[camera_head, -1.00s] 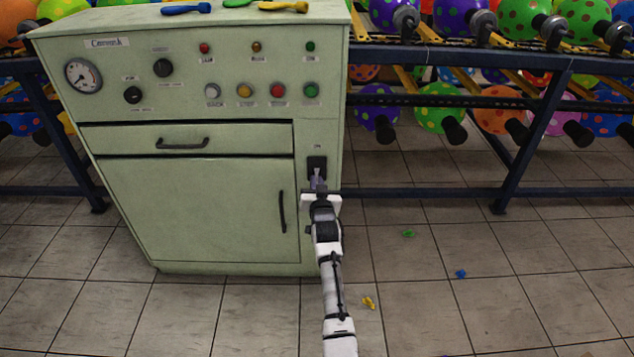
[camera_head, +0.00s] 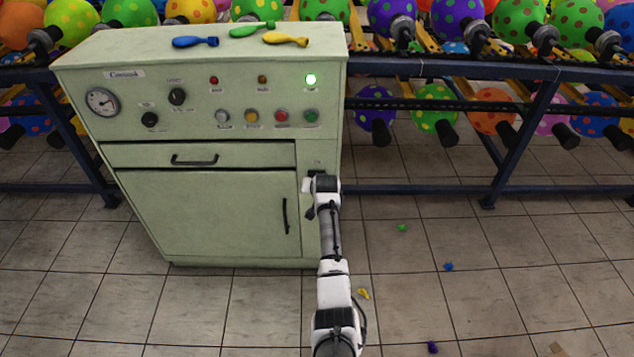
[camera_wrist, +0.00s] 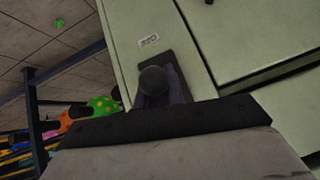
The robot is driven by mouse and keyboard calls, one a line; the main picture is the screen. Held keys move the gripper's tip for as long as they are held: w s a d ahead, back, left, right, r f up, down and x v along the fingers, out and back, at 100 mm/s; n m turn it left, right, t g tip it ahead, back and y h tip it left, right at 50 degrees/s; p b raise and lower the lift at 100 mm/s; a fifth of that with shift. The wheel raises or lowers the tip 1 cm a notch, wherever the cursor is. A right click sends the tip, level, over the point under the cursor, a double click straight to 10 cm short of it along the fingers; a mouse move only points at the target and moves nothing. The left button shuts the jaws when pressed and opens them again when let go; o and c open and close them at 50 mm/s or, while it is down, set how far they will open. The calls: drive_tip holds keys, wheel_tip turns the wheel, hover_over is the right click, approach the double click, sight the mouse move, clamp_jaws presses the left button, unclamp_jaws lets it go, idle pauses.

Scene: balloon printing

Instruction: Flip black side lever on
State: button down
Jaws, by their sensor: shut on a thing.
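The green control cabinet (camera_head: 205,220) stands at the left of centre in the head view. The black side lever sits on its right front edge; in that view my wrist covers most of it. In the wrist view the lever's dark rounded knob (camera_wrist: 153,80) shows against a black plate (camera_wrist: 178,72) on the pale green panel. My gripper (camera_head: 314,184) is at the lever, shut on it; the fingertips are largely hidden. The green lamp (camera_head: 311,80) at the cabinet's upper right is lit.
Several balloons lie on the cabinet top, among them a yellow one (camera_head: 286,40). A dark blue rack (camera_head: 450,72) with printed balloons runs behind and to the right. Small balloons lie on the tiled floor (camera_head: 400,290), which is otherwise open at right.

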drive_tip(key=shift+w+a+r+g, duration=0.15)
drive_tip(key=shift+r+g, duration=0.15)
drive_tip(key=shift+g, duration=0.75)
drive_tip(key=shift+w+r+g, duration=0.1)
drive_tip(key=shift+r+g, duration=0.2)
drive_tip(key=shift+g, duration=0.75)
drive_tip(key=c, duration=1.5)
unclamp_jaws()
drive_tip(key=shift+c, duration=0.2)
drive_tip(key=shift+r, duration=0.1)
drive_tip(key=shift+s+r+p, duration=0.1)
drive_tip(key=shift+r+p, duration=0.2)
drive_tip(key=shift+r, duration=0.35)
drive_tip(key=b+v, duration=0.1)
drive_tip(key=v, duration=1.1)
drive_tip(key=shift+r, duration=0.25)
